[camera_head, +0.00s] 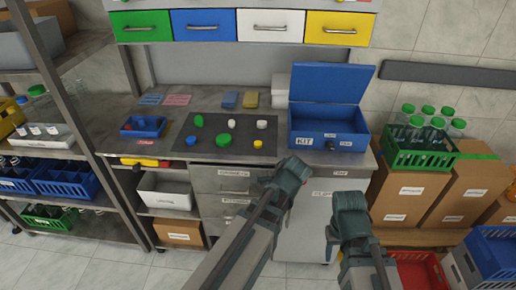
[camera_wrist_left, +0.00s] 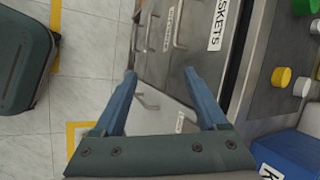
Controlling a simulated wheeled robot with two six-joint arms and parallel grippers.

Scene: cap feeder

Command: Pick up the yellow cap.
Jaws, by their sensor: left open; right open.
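The small yellow cap (camera_head: 257,144) sits on the dark mat (camera_head: 182,138) on the counter, near the mat's right front corner. It also shows in the left wrist view (camera_wrist_left: 281,77) at the right, beside a white cap (camera_wrist_left: 302,87). My left gripper (camera_head: 287,176) is in front of the counter edge, to the right of the cap and apart from it. In the left wrist view its two fingers (camera_wrist_left: 160,74) are spread, with nothing between them. My right gripper (camera_head: 350,203) is further right, in front of the cabinet; its fingers are hard to make out.
An open blue KIT box (camera_head: 316,142) stands right of the mat. A blue tray (camera_head: 143,127) stands to its left. A green bottle crate (camera_head: 419,160) is at the right.

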